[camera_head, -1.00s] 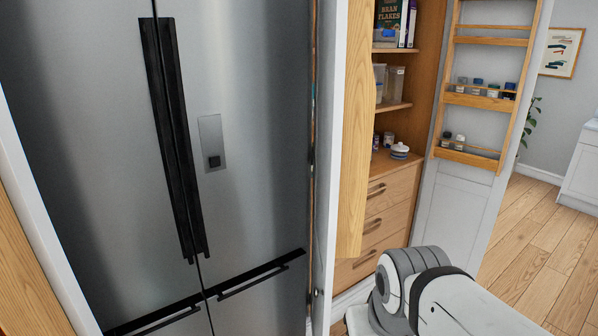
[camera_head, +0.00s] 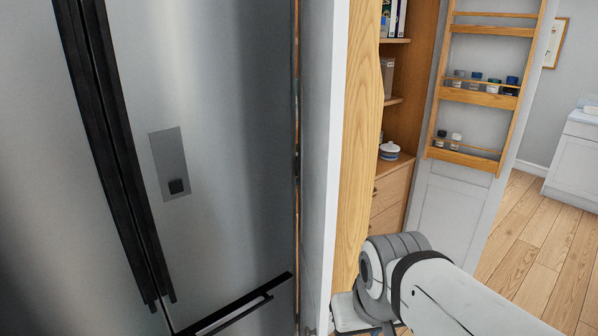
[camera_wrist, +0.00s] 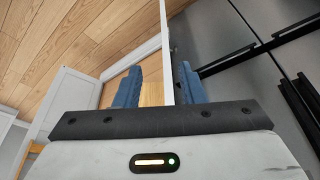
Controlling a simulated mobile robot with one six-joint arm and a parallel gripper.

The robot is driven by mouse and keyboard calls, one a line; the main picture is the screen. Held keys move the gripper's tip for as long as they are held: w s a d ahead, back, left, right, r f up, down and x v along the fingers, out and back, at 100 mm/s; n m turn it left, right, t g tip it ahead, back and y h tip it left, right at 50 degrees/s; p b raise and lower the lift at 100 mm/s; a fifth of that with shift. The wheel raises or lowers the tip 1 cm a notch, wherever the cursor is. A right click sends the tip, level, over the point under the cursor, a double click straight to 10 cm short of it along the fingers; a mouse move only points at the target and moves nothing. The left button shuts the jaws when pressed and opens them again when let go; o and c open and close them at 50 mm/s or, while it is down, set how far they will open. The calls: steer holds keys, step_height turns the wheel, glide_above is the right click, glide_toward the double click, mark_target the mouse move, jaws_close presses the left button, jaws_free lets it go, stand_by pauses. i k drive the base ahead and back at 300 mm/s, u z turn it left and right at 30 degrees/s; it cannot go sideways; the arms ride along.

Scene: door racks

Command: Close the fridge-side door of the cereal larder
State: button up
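The fridge-side door (camera_head: 328,150) of the cereal larder stands open, nearly edge-on to the head view, beside the fridge. Its inner side carries a wooden rack (camera_head: 366,120). In the wrist view my gripper (camera_wrist: 160,68) has its two blue fingers apart, one on each side of the white door edge (camera_wrist: 167,55). The right finger is close to the door's fridge-side face; the left finger is on the rack side with a gap showing. I cannot tell whether either finger touches. In the head view the fingers are hidden; my arm comes in from the lower right.
The steel fridge (camera_head: 230,130) with black handles (camera_head: 115,150) stands close on the left. The larder's other door (camera_head: 450,205) is open at the right, with jars on its racks. Larder shelves and drawers (camera_head: 388,200) show between the doors. Wooden floor (camera_head: 530,240) lies right.

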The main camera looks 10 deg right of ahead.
mark_target(341, 90)
steer(key=i, duration=0.4)
steer(key=z, duration=0.5)
steer(key=k, duration=1.6)
steer(key=u, duration=0.3)
steer(key=i, duration=1.5)
steer(key=u, duration=0.1)
